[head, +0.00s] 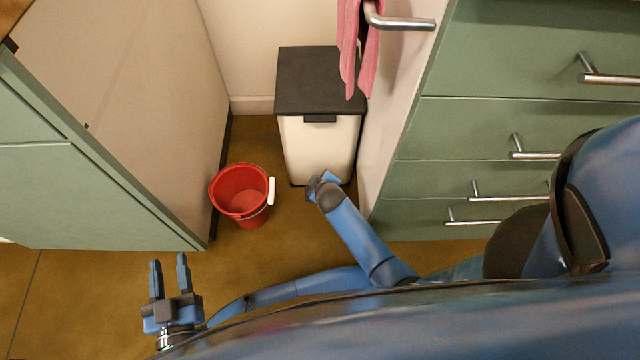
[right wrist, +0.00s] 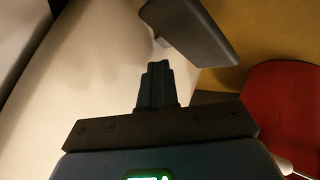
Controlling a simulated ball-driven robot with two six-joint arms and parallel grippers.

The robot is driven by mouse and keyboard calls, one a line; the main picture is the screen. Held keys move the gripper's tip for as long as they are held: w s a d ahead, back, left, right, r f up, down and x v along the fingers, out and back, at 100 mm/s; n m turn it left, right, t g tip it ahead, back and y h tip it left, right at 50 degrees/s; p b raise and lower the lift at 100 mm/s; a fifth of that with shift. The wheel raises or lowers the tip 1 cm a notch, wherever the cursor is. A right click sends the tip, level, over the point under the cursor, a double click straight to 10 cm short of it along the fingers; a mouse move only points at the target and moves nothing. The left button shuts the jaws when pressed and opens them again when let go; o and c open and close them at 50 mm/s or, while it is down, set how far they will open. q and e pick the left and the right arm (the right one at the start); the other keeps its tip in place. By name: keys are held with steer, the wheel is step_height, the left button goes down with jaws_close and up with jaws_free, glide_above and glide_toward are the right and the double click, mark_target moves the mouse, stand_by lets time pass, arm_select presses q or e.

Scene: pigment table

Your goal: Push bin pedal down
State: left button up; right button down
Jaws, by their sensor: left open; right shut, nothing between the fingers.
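The bin (head: 318,145) is white with a dark lid (head: 308,80), which is down. It stands upright against the back wall. Its dark pedal (right wrist: 190,30) shows at the top of the right wrist view, joined to the pale bin body by a short stalk. In the head view my right arm hides the pedal. My right gripper (right wrist: 157,68) is shut and empty, its fingertips close to the pedal; I cannot tell whether they touch it. In the head view it is low at the bin's front. My left gripper (head: 169,262) is open and empty, over the floor at lower left.
A red bucket (head: 242,192) with a pale handle grip stands on the floor left of the bin. Green drawers (head: 480,130) with metal handles are at the right. A pink towel (head: 358,50) hangs beside the lid. A tall cabinet (head: 150,110) bounds the left.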

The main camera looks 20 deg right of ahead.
steer(key=shift+f, duration=0.15)
steer(key=shift+f+b, duration=0.25)
steer(key=shift+b, duration=0.05)
steer(key=shift+f+b, duration=0.3)
steer(key=shift+f, duration=0.1)
stand_by(0.9)
